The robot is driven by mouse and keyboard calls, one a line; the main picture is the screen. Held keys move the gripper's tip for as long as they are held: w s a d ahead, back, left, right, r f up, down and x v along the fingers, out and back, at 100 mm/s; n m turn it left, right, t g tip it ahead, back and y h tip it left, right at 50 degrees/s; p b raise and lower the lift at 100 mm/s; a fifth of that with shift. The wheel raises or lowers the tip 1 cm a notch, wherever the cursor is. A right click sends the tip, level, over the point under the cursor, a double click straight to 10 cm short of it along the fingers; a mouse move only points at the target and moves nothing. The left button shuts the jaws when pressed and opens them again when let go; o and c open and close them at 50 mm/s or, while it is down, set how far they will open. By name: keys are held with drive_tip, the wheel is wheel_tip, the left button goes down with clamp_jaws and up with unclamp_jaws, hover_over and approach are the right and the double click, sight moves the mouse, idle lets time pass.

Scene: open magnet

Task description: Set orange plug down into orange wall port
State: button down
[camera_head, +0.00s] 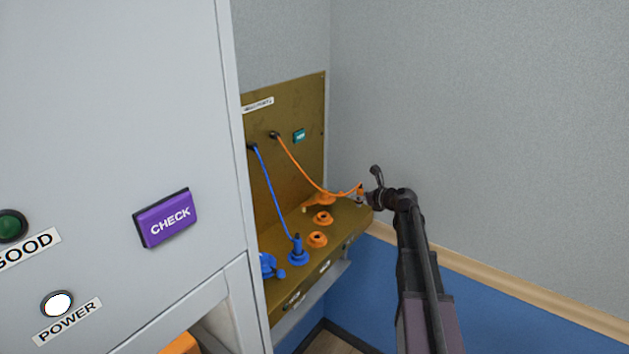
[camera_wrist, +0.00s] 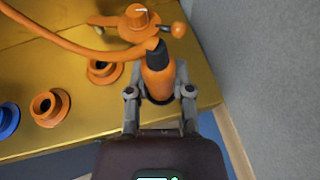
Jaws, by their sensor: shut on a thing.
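My gripper (camera_wrist: 160,97) is shut on the orange plug (camera_wrist: 158,75), seen in the wrist view. The plug has a dark collar at its upper end and an orange cable (camera_head: 313,182) that runs to the back panel. In the head view the plug (camera_head: 361,188) is small, at the right end of the brass ledge (camera_head: 345,220). Two open orange ports show on the ledge, one farther (camera_head: 323,218) and one nearer (camera_head: 317,239). In the wrist view both ports (camera_wrist: 104,69) (camera_wrist: 48,107) lie left of the plug. The plug appears apart from both.
An orange valve-like fitting (camera_wrist: 135,22) with a knob stands behind the plug. A blue plug (camera_head: 297,246) with a blue cable sits on the ledge's left part, beside a blue fitting (camera_head: 268,266). A grey wall (camera_head: 480,120) rises close on the right. A cabinet (camera_head: 110,100) fills the left.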

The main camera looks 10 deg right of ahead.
drive_tip(key=shift+w+a, duration=0.15)
drive_tip(key=shift+a+r, duration=0.1)
drive_tip(key=shift+a, duration=0.1)
drive_tip(key=a+r+n+g+y+p, duration=0.3)
drive_tip(key=a+r+p, duration=0.3)
drive_tip(key=a, duration=0.5)
drive_tip(key=shift+w+a+n+y, duration=0.15)
drive_tip(key=shift+w+n+y, duration=0.2)
drive_tip(key=shift+n, duration=0.35)
drive_tip(key=shift+f, duration=0.25)
drive_tip(key=shift+f+b, duration=3.8)
drive_tip(key=shift+b, duration=0.2)
drive_tip(key=shift+s+f+b, duration=0.1)
drive_tip(key=shift+f+b, duration=1.3)
